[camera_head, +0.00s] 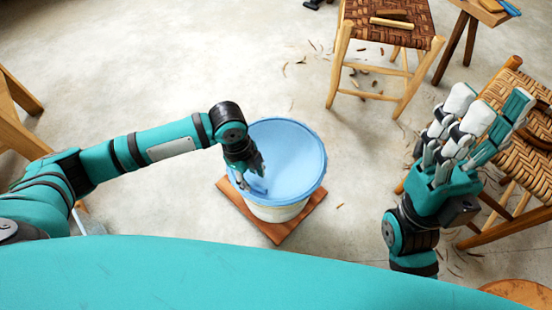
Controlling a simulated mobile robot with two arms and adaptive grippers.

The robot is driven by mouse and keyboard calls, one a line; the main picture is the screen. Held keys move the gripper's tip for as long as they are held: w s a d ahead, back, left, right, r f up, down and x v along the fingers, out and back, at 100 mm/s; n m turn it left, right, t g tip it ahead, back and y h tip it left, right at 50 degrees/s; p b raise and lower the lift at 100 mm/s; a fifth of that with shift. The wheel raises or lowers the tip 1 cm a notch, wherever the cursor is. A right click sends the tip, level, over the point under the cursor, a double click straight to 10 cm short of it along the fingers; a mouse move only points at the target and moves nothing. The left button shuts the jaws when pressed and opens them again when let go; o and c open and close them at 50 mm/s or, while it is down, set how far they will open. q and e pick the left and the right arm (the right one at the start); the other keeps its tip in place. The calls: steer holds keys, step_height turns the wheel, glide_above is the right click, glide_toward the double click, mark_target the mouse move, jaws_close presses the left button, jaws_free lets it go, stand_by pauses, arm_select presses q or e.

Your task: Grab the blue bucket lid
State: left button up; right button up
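The blue bucket lid (295,155) sits on a white bucket (280,213), which stands on a reddish-brown board on the floor. My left gripper (255,186) points down over the left part of the lid, with its fingertips at or just above the lid's surface. The gripper hides that part of the lid, and I cannot tell if it grips anything. My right gripper (478,125) is raised at the right, well away from the bucket, with its fingers extended and apart. It appears empty.
A woven stool (400,30) with sticks on its seat stands at the back. Another woven seat (522,165) is behind my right gripper. Wooden furniture (15,115) stands at the left. The board (277,232) lies under the bucket. Bark scraps litter the floor; the upper left floor is clear.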

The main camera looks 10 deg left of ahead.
mark_target(256, 184)
arm_select(q)
steer(key=f+b, duration=0.1)
steer(key=f, duration=0.1)
steer(key=d+f+b, duration=0.1)
steer(key=f, duration=0.1)
steer(key=shift+f, duration=0.15)
steer(key=shift+c, duration=0.2)
steer(key=shift+a, duration=0.1)
jaws_close()
